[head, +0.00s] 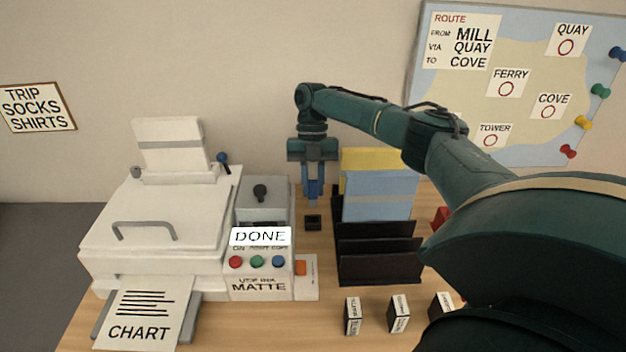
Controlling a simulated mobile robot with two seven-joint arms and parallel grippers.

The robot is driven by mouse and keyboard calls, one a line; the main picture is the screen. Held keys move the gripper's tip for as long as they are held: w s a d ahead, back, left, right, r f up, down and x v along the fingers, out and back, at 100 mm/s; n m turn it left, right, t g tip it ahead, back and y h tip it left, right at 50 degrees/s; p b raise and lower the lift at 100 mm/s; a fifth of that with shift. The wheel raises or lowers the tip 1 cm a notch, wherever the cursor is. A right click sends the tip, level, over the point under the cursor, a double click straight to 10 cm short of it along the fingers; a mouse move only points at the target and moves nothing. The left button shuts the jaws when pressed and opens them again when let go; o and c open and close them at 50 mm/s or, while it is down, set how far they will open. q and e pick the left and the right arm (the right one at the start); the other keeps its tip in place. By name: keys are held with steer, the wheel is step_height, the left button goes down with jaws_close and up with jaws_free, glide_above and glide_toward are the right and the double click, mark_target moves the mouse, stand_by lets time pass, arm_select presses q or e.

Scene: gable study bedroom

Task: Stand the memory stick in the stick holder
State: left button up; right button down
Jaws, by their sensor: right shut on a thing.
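My right gripper (313,194) points straight down behind the middle of the table, between the printer and the file rack. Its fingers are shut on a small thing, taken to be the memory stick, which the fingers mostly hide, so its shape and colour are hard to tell. Below the fingertips, a small black block-like holder (313,222) stands on the table, seemingly the stick holder. A small gap shows between the fingertips and the holder. My left gripper is not in view.
A white printer (150,225) with a button panel marked DONE (260,236) stands left of the holder. A black file rack (378,268) with blue and yellow folders stands close on the right. Several small labelled boxes (353,316) stand in front. An orange item (300,267) lies beside the panel.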

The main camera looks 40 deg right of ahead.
mark_target(313, 200)
steer(key=shift+f+b, duration=0.75)
steer(key=shift+f, duration=0.95)
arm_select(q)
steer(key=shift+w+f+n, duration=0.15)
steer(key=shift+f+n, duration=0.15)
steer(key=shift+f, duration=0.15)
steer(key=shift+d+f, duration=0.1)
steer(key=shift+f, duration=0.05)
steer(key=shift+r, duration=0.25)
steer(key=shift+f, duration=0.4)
arm_select(e)
steer(key=shift+f, duration=0.55)
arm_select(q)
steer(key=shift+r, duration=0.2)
arm_select(e)
steer(key=shift+r, duration=0.15)
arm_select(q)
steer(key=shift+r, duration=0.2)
arm_select(e)
steer(key=shift+s+a, duration=0.1)
stand_by(0.9)
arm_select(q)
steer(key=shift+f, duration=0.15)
arm_select(e)
steer(key=shift+f, duration=0.3)
